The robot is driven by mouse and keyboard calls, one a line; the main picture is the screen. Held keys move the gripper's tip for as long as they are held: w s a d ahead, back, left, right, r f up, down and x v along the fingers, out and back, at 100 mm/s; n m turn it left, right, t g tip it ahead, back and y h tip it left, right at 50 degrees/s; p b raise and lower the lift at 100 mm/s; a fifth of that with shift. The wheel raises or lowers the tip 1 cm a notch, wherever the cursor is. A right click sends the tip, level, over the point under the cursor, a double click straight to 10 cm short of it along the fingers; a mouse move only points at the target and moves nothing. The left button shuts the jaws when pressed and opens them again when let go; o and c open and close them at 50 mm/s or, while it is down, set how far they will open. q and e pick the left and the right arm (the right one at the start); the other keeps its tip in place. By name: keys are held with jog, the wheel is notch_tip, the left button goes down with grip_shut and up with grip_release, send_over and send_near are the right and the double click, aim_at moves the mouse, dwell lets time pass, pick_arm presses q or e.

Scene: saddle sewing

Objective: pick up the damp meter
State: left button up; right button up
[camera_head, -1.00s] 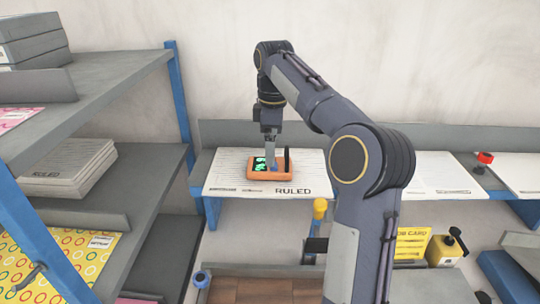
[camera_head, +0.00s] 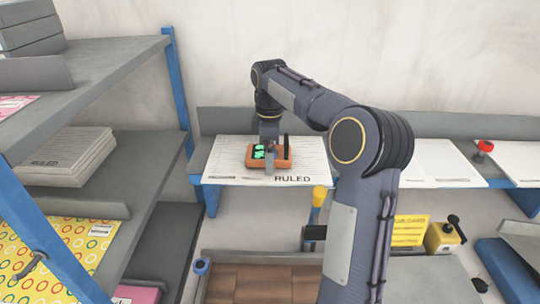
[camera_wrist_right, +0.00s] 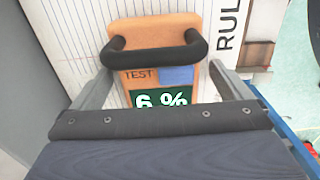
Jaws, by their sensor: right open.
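The damp meter (camera_head: 283,160) is an orange box with a lit green display and an upright black handle. It lies on a white lined sheet marked RULED on the shelf. In the right wrist view, the damp meter (camera_wrist_right: 160,30) shows its black handle, a blue patch, the word TEST and a "6 %" reading. My right gripper (camera_head: 269,162) is down over the meter from above. In the right wrist view, my open right gripper (camera_wrist_right: 161,78) has one finger on each side of the meter. Contact cannot be told. My left gripper is not in view.
The RULED sheet (camera_head: 225,172) covers the shelf around the meter. A grey rack shelf (camera_head: 150,150) with blue posts stands close on the left.

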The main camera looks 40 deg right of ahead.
jog(key=c, duration=1.2)
jog(key=shift+c, duration=0.6)
jog(key=shift+r, duration=0.15)
